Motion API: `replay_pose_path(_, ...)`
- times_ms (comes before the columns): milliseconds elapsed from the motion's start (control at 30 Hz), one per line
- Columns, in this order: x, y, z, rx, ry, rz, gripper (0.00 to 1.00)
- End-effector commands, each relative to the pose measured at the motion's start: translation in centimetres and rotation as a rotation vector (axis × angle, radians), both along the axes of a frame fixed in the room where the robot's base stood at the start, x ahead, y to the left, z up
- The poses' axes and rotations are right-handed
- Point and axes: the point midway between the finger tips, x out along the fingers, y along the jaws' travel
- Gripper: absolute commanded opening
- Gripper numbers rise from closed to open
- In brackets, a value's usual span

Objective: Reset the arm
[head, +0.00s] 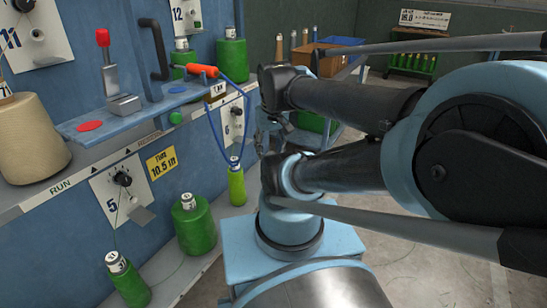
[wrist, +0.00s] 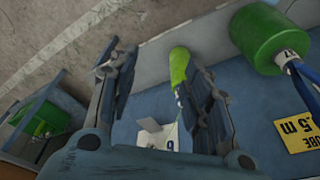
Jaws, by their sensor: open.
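My arm (head: 355,105) spans the right half of the head view, its dark links and pale blue joints bent, reaching toward the blue machine panel. My gripper (wrist: 158,68) is open in the wrist view, its two dark fingers apart with nothing held between them. In the head view my gripper (head: 271,130) is small and partly hidden by the arm's links. A slim bright green spool (wrist: 178,68) shows between and beyond the fingers in the wrist view. It also shows in the head view (head: 236,187), upright on the ledge.
The blue panel (head: 75,75) on the left carries dials, a red-knobbed lever (head: 103,40) and a shelf with an orange-handled tool (head: 202,71). Green spools (head: 195,225) and a tan cone (head: 28,140) stand along it. A cardboard box (head: 295,65) is behind. Floor at right looks clear.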

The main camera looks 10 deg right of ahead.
Motion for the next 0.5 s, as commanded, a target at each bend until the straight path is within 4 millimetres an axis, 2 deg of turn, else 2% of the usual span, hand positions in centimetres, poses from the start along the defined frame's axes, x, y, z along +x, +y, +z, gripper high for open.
replay_pose_path(33,-0.8,-0.8,-1.2,-0.003,0.002,-0.018,0.45)
replay_pose_path(167,-1.7,-1.1,-2.7,-0.006,0.005,-0.039,0.45)
replay_pose_path(500,-1.8,-1.0,-2.8,-0.005,0.005,-0.04,0.45)
